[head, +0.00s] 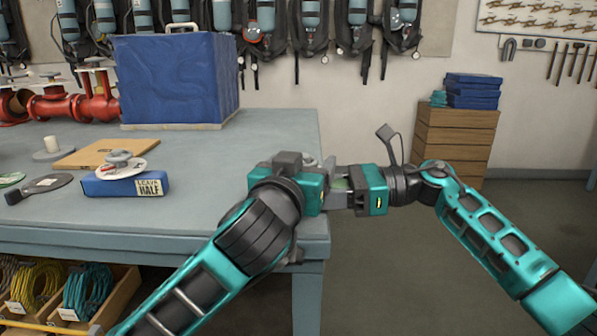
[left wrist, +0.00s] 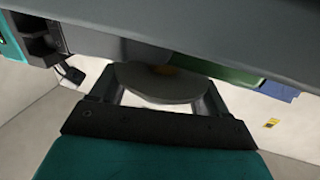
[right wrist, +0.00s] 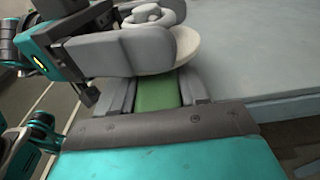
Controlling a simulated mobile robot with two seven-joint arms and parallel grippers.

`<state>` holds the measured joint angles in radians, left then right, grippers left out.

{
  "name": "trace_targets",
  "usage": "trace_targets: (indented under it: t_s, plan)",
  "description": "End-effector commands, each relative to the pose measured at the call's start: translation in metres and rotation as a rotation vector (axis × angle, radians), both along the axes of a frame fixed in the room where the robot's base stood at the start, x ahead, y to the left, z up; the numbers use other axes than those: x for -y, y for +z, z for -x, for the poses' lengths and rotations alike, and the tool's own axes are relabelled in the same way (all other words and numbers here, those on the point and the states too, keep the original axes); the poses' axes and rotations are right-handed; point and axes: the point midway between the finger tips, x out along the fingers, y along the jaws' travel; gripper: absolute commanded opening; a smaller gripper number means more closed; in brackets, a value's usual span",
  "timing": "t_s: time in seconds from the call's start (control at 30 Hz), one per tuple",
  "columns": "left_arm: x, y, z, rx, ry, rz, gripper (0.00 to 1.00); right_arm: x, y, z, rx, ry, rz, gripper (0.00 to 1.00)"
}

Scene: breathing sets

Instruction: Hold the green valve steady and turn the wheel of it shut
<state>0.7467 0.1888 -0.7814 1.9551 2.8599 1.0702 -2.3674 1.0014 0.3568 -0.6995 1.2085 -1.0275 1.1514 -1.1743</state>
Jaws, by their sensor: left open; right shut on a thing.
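The green valve (head: 340,184) is held between my two grippers off the table's right front corner, mostly hidden in the head view. In the right wrist view its green body (right wrist: 158,90) sits between the fingers of my right gripper (right wrist: 158,88), which is shut on it. Its round grey wheel (right wrist: 150,16) and a pale disc (right wrist: 186,52) show beyond. My left gripper (head: 331,186) is open. In the left wrist view the pale disc (left wrist: 160,84) lies between its spread fingers (left wrist: 158,92); I cannot tell whether they touch it.
The grey table (head: 230,170) lies to the left. Open floor lies right.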

Motion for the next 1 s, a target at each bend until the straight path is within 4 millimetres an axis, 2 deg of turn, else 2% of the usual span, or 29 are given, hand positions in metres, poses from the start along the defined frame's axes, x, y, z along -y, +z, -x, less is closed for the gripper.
trace_targets:
  t_s: [0.17, 0.5, 0.63, 0.8, 1.0]
  plan:
    - [-0.004, 0.000, 0.017, 0.001, -0.002, -0.001, 0.76, 0.000, 0.000, 0.000, 0.000, -0.001, 0.000, 0.26]
    - [-0.020, 0.000, 0.079, 0.000, -0.003, -0.001, 0.76, 0.000, 0.000, 0.000, 0.000, -0.001, 0.000, 0.26]
    - [-0.025, 0.000, 0.098, 0.000, -0.002, 0.000, 0.76, 0.000, 0.000, 0.000, 0.000, -0.001, 0.000, 0.26]
    - [-0.028, -0.001, 0.113, -0.001, -0.002, 0.000, 0.76, 0.000, 0.000, 0.000, 0.000, 0.000, 0.000, 0.26]
    - [-0.029, -0.001, 0.116, -0.002, 0.000, 0.000, 0.76, 0.000, 0.000, 0.000, 0.000, 0.000, 0.000, 0.26]
